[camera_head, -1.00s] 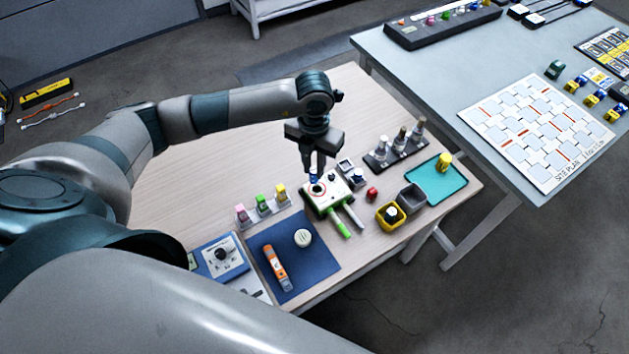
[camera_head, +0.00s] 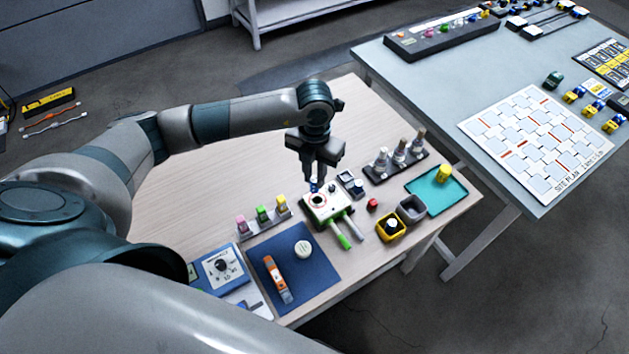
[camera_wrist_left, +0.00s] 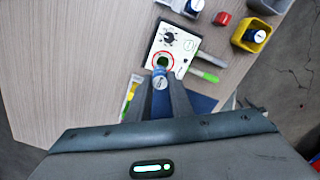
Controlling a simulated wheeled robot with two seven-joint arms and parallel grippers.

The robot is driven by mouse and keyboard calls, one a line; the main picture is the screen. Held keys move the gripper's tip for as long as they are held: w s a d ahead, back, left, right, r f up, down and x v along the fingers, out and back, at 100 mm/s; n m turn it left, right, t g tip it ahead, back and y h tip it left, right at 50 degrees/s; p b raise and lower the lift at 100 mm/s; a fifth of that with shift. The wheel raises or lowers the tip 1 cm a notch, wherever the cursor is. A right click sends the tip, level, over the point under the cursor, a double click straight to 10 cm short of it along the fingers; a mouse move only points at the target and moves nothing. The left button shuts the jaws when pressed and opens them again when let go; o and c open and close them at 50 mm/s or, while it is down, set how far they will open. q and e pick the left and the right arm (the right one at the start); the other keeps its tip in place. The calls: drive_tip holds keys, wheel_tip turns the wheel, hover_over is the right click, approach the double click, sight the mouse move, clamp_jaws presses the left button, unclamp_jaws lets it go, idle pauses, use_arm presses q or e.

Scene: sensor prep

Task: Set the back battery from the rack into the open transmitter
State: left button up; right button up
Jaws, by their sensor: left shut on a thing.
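My left gripper (camera_head: 316,180) is shut on a blue battery (camera_head: 314,187) just above the white transmitter (camera_head: 337,210). In the left wrist view the battery (camera_wrist_left: 160,81) shows between the fingers, beside the red-ringed round opening of the transmitter (camera_wrist_left: 186,40). Green shows inside the opening. Whether the battery's lower end is inside the opening, I cannot tell. A small grey rack (camera_head: 346,176) stands right behind the transmitter, with another blue battery (camera_head: 358,187) in its nearer slot. That battery also shows in the left wrist view (camera_wrist_left: 194,6). My right gripper is not in view.
Green and grey-handled tools lie in front of the transmitter. A blue mat (camera_head: 312,275) lies nearer. A dark rack (camera_head: 394,166) is behind.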

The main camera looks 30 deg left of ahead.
use_arm(q)
drive_tip(key=shift+w+d+f+b, duration=0.1)
drive_tip(key=shift+d+f+b, duration=0.1)
drive_tip(key=shift+f+b, duration=0.8)
drive_tip(key=shift+w+d+f+b, duration=0.1)
drive_tip(key=shift+d+f+b, duration=0.05)
drive_tip(key=shift+f+b, duration=0.85)
drive_tip(key=shift+f, duration=0.15)
idle(0.4)
drive_tip(key=shift+f, duration=0.1)
idle(0.4)
drive_tip(key=shift+f+b, duration=1.1)
drive_tip(key=shift+b, duration=0.2)
idle(0.4)
idle(0.3)
drive_tip(key=o, duration=1.2)
drive_tip(key=shift+r+p, duration=0.4)
drive_tip(key=shift+r, duration=0.4)
